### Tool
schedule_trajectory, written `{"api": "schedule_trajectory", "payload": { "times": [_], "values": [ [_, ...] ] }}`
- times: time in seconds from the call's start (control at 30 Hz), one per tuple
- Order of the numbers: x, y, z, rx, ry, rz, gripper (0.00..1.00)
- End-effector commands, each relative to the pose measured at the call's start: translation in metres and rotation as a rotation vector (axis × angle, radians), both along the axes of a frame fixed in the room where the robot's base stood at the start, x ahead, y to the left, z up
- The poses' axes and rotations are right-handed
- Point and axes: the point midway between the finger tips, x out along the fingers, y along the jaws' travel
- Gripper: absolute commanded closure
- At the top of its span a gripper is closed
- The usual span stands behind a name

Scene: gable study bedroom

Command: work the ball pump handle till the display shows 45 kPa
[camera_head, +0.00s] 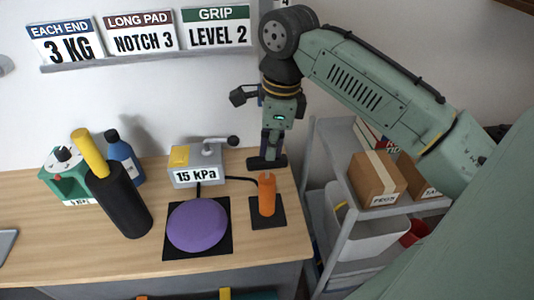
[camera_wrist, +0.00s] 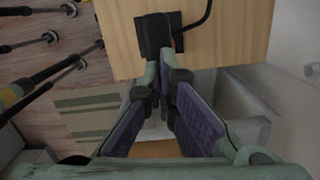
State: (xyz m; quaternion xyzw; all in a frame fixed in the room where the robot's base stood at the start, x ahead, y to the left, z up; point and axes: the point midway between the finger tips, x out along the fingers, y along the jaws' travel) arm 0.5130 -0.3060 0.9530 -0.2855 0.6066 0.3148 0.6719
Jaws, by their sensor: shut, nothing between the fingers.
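The ball pump is an orange cylinder (camera_head: 267,195) on a black base plate (camera_head: 276,217) near the desk's right end. A black crossbar (camera_head: 264,163), seemingly its handle, shows just above the cylinder. My gripper (camera_head: 271,153) points down and is shut, with its tips at or just above the crossbar; I cannot tell if they touch. In the wrist view, the fingertips (camera_wrist: 160,65) meet below a black block (camera_wrist: 155,34), probably the handle. The display (camera_head: 195,177) on a grey box reads 15 kPa. A purple ball (camera_head: 197,226) lies on a black mat (camera_head: 225,243).
A dark cylinder with a yellow top (camera_head: 120,203), a blue bottle (camera_head: 121,152) and a green device (camera_head: 62,180) stand at left. A shelf with cardboard boxes (camera_head: 378,179) is right of the desk.

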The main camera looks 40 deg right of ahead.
Motion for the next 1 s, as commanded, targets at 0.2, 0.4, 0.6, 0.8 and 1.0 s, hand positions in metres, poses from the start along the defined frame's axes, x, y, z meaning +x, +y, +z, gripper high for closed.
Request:
{"api": "schedule_trajectory", "payload": {
  "times": [0.2, 0.4, 0.6, 0.8, 1.0],
  "values": [
    [0.0, 0.0, -0.024, 0.001, 0.001, 0.0, 1.0],
    [-0.002, -0.001, -0.021, 0.002, 0.002, -0.001, 1.0],
    [-0.016, -0.019, -0.011, 0.004, 0.001, -0.004, 1.0],
    [-0.02, -0.023, -0.013, 0.0, 0.004, -0.001, 1.0],
    [-0.019, -0.024, -0.01, 0.0, 0.001, -0.001, 1.0]
  ]
}}
